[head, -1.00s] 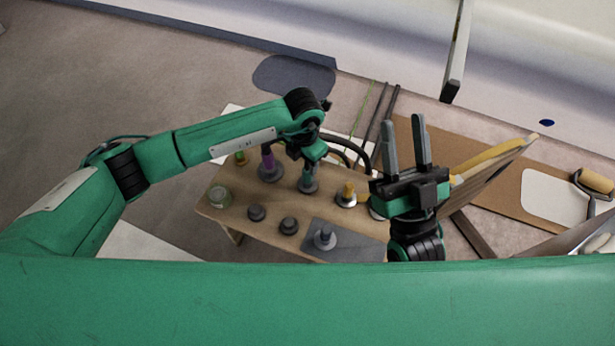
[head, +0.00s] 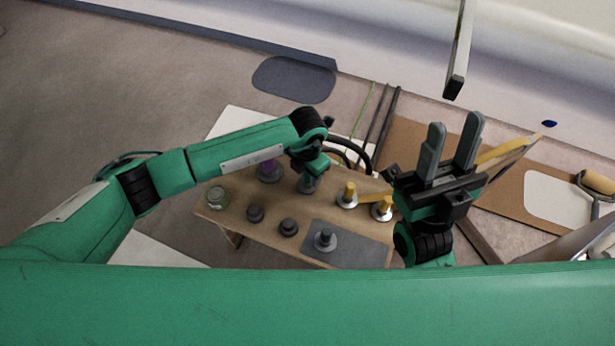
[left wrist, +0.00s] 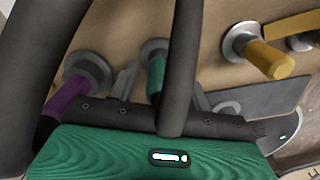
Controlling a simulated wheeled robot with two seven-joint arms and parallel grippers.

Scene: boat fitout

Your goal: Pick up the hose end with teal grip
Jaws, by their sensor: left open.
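The hose end with teal grip (left wrist: 155,74) stands on the wooden bench in the left wrist view, its round grey base flat on the top. My left gripper (left wrist: 163,82) is open, with one finger on each side of the teal grip in that view; I cannot tell if they touch it. A dark tube partly covers the grip. In the head view my left gripper (head: 311,172) hangs over this spot and hides the grip; part of the grey base (head: 308,187) shows. My right gripper (head: 450,145) is open and empty, raised at the bench's right end.
A purple-gripped hose end (left wrist: 66,97) stands to the left of the teal one, and yellow-gripped ones (head: 348,194) to the right. Dark round fittings (head: 256,213), a jar (head: 217,197) and a grey mat (head: 355,248) are on the bench (head: 236,222) in front.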

